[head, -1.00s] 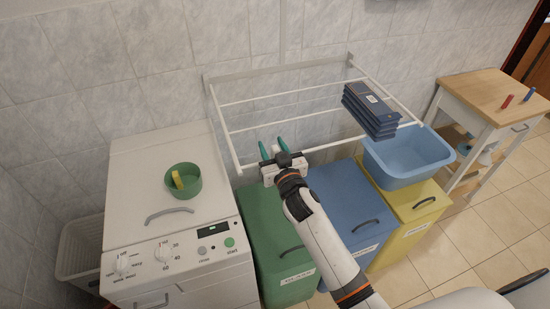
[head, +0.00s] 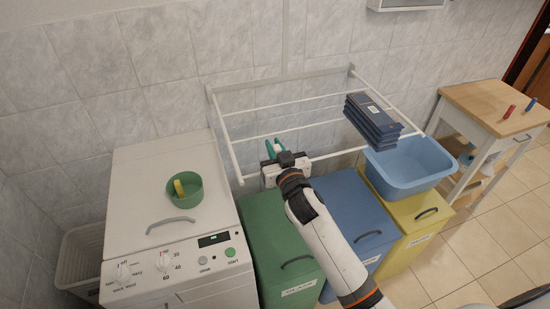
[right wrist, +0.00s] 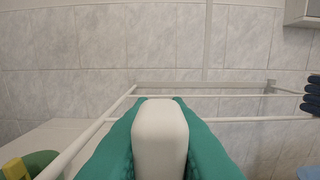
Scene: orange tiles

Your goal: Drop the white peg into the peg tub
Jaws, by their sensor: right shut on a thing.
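The white peg (right wrist: 160,138) is between the two teal fingers of my right gripper, filling the middle of the right wrist view. In the head view my right gripper (head: 276,147) is at the front bar of the drying rack, above the green bin; the peg is hard to make out there. The peg tub looks to be the round green tub (head: 196,197) on top of the washing machine, left of the gripper. A yellow peg (head: 178,187) stands in it. The tub's edge and the yellow peg show at the lower left of the wrist view. My left gripper is out of view.
The white wall rack (head: 262,101) surrounds the gripper's area, with folded dark blue cloths (head: 372,118) at its right. A blue basin (head: 410,165) stands on the yellow bin. A wooden cart (head: 480,100) holds a red peg (head: 509,111) and a blue peg (head: 530,104).

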